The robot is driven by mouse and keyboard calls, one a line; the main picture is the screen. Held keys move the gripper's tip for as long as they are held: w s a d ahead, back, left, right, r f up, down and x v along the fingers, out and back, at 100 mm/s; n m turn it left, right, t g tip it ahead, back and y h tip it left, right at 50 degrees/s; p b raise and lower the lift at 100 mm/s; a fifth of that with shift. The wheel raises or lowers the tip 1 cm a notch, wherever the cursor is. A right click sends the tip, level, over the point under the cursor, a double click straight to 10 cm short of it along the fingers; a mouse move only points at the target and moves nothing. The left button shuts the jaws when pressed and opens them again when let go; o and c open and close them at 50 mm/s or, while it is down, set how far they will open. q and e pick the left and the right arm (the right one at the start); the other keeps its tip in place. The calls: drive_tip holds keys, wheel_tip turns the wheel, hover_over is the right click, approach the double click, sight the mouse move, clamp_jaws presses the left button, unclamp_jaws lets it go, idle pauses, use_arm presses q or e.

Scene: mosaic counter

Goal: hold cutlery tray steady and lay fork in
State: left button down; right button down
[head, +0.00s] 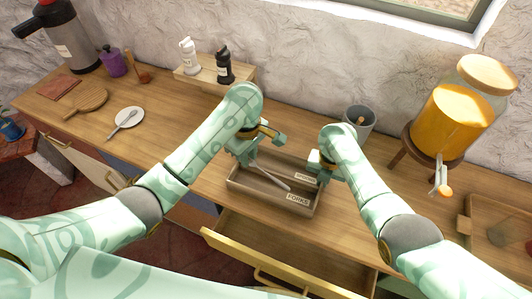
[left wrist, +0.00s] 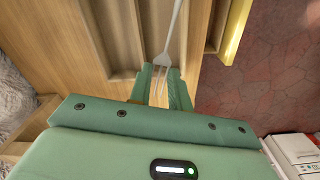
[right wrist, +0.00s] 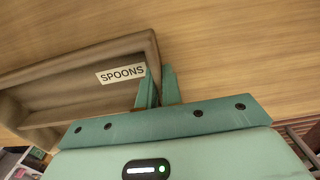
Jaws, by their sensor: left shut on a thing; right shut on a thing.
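The wooden cutlery tray (head: 232,184) lies on the counter with a FORKS label at its front right end. A SPOONS label shows inside it in the right wrist view (right wrist: 92,84). My left gripper (head: 249,155) is shut on the fork (head: 273,178) near its tines. In the left wrist view the fork (left wrist: 173,32) has its tines between the fingers (left wrist: 160,76) and its handle pointing away. In the head view the fork slants over the tray; its exact height is unclear. My right gripper (head: 319,170) is shut on the tray's right end wall, seen between its fingers (right wrist: 157,82).
An open drawer (head: 270,265) juts out below the tray. A grey cup (head: 359,120) and a juice dispenser (head: 446,120) stand to the right. A shelf with two shakers (head: 205,72) stands behind. A white plate with cutlery (head: 130,112) lies at the left.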

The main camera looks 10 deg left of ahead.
use_arm(q)
drive_tip(key=shift+w+a+r+n, duration=0.15)
drive_tip(key=shift+a+n, duration=0.15)
drive_tip(key=shift+n, duration=0.2)
drive_tip(key=shift+w+a+f+n, duration=0.15)
drive_tip(key=shift+a+n, duration=0.1)
drive_tip(key=shift+n, duration=0.25)
drive_tip(key=shift+f, duration=2.7)
drive_tip(key=c, duration=1.2)
unclamp_jaws()
drive_tip(key=shift+c, duration=0.2)
wheel_tip(320, 180, up, 12)
